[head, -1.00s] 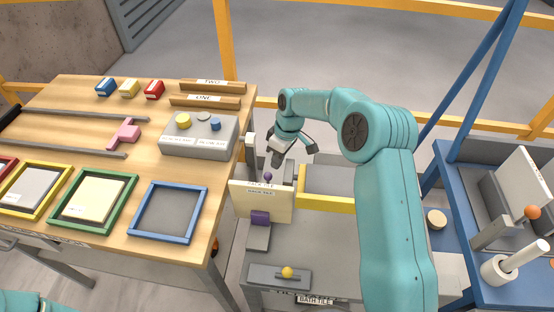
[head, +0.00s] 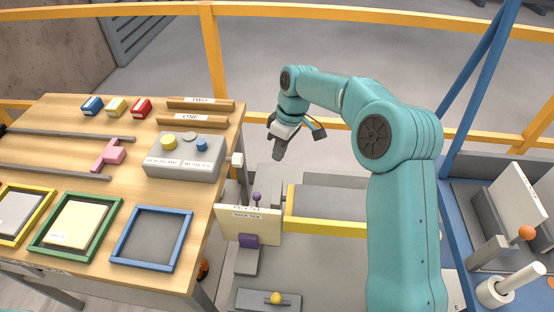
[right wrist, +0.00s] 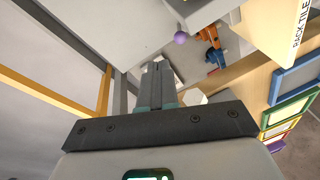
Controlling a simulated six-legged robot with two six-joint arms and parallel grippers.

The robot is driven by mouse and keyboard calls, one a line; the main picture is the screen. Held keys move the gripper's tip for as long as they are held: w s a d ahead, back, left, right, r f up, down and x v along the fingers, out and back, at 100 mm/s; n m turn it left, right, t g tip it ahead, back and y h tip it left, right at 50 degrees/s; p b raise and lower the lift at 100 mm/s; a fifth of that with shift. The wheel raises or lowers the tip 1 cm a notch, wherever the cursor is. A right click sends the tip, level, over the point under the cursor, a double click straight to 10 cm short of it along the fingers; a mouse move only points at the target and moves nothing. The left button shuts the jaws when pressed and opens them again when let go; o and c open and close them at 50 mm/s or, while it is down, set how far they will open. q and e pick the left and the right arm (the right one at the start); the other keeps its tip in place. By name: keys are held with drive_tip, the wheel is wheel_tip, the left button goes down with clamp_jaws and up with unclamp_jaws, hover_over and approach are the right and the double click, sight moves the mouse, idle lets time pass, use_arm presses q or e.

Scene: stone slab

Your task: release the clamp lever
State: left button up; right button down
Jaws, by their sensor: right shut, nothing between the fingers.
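A small lever with a purple ball knob (head: 257,196) stands upright behind a cream board with a label (head: 262,226). I cannot tell for sure that it is the clamp lever. My right gripper (head: 279,153) is above and behind this knob, clear of it, with its fingers pointing down. In the right wrist view, its fingers (right wrist: 157,82) are together with nothing between them. The purple knob (right wrist: 181,38) shows there beyond the fingertips, apart from them. My left gripper is out of view.
A wooden table (head: 60,120) on the left carries a grey button box (head: 184,165) and coloured frames. A yellow-knobbed part (head: 276,298) lies in front on the grey bench. An orange-knobbed lever (head: 526,232) stands on the blue bench at right. Yellow rails run behind.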

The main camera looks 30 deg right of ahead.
drive_tip(key=r, duration=0.1)
drive_tip(key=m+y+b, duration=0.2)
drive_tip(key=m+b, duration=0.1)
drive_tip(key=m, duration=0.5)
approach(257, 202)
drive_tip(key=shift+g, duration=0.3)
drive_tip(key=d+f, duration=0.1)
drive_tip(key=f, duration=0.1)
drive_tip(key=d+f, duration=0.3)
drive_tip(key=shift+w+d+f, duration=0.1)
drive_tip(key=shift+w+f, duration=0.25)
drive_tip(key=a, duration=0.1)
drive_tip(key=a+p, duration=0.1)
drive_tip(key=shift+w+a+r, duration=0.1)
drive_tip(key=shift+a+r, duration=0.1)
drive_tip(key=shift+a, duration=0.7)
